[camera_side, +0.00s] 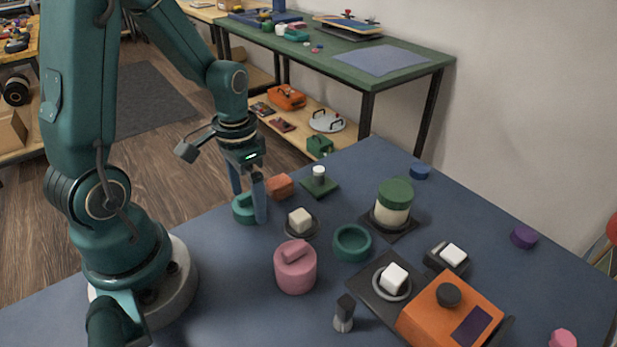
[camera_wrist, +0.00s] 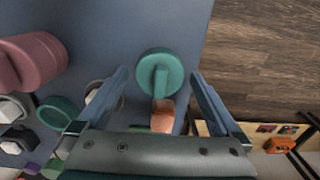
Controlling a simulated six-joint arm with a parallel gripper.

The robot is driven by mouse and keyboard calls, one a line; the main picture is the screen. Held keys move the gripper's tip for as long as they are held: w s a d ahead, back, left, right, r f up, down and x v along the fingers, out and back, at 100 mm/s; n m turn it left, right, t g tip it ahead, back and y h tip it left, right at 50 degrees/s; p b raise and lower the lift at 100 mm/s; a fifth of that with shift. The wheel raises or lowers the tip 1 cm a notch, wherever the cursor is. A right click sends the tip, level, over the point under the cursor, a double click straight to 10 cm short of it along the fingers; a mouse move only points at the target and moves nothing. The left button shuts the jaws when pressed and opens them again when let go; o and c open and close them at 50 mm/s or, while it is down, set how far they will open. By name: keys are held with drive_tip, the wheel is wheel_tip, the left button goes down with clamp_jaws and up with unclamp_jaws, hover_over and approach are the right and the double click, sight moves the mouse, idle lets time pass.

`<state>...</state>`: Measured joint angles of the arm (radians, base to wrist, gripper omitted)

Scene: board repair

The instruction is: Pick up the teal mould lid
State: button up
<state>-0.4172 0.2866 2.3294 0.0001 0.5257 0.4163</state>
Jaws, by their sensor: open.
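The teal mould lid (camera_side: 242,213) is a round disc with a raised bar handle, lying on the blue table near its far left edge. In the wrist view the lid (camera_wrist: 148,62) is seen from above, its bar running up and down the picture. My gripper (camera_side: 249,207) points down over the lid with its fingers apart. In the wrist view my gripper (camera_wrist: 159,78) has one finger on each side of the lid. The front finger hides part of the lid in the side view. I cannot tell whether the fingers touch it.
An orange block (camera_side: 280,186) sits close beside the lid. A cream cube on a round dish (camera_side: 301,222), a pink lidded pot (camera_side: 295,270) and a teal ring (camera_side: 352,243) stand nearby. An orange device (camera_side: 447,311) is at the front right. The table edge is close behind the lid.

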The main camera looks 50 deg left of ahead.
drive_tip(key=shift+f, duration=0.15)
drive_tip(key=c, duration=1.3)
